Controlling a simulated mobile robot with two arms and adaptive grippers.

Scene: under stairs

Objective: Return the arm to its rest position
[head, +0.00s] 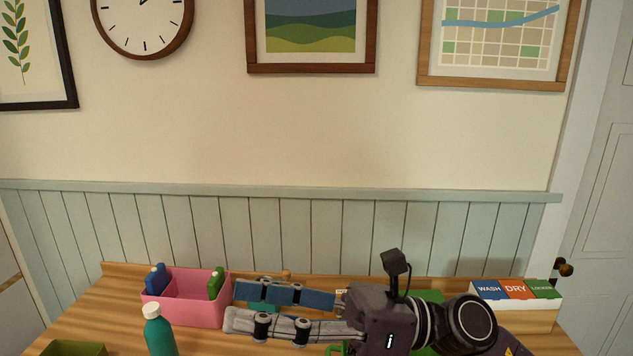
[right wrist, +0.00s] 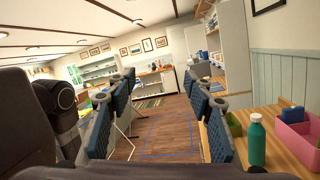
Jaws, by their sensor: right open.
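My right gripper (head: 245,307) reaches in from the right in the head view, above the wooden table (head: 115,292), with its fingers pointing left. Its two fingers are apart with nothing between them. In the right wrist view the fingers (right wrist: 160,115) also stand wide apart, with open floor showing between them. The fingertips are close to the right side of a pink bin (head: 190,312), seemingly in front of or above it; I cannot tell the exact gap. My left gripper is in neither view.
A teal bottle (head: 159,335) with a white cap stands in front of the pink bin. The bin holds a blue item (head: 155,280) and a green item (head: 216,283). An olive container (head: 72,349) is at front left. A box labelled WASH, DRY (head: 515,303) stands at right.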

